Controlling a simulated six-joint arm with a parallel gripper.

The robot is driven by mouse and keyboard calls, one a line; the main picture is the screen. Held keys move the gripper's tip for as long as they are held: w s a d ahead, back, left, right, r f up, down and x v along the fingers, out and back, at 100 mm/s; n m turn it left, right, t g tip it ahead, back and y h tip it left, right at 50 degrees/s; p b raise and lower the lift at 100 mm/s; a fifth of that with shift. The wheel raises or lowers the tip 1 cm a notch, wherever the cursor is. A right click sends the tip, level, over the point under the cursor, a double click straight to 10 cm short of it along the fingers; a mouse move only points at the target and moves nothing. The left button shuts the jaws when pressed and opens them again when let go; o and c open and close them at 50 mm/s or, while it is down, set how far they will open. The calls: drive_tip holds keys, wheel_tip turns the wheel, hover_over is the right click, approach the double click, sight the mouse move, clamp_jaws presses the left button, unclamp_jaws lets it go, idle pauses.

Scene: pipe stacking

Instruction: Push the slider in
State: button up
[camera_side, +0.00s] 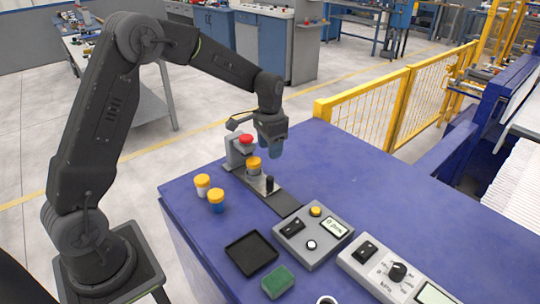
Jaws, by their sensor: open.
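A jar with a yellow lid (254,167) stands on the plate, below a grey press stand with a red top (246,140). My gripper (274,150) hangs just right of and above the jar, pointing down. It is open, with nothing seen between its fingers. Its fingertips look apart from the knob, but the exact gap is hard to tell.
A black tray (251,253), a green block (278,282) and two control boxes (313,235) (392,275) occupy the front. The blue table (370,180) is clear at right; a yellow fence (370,110) stands behind.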

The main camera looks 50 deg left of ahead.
sight(270, 177)
drive_tip(key=shift+r, duration=0.1)
wheel_tip(270, 177, down, 14)
drive_tip(key=n, duration=1.3)
drive_tip(key=shift+a+r, duration=0.1)
clamp_jaws()
idle(0.5)
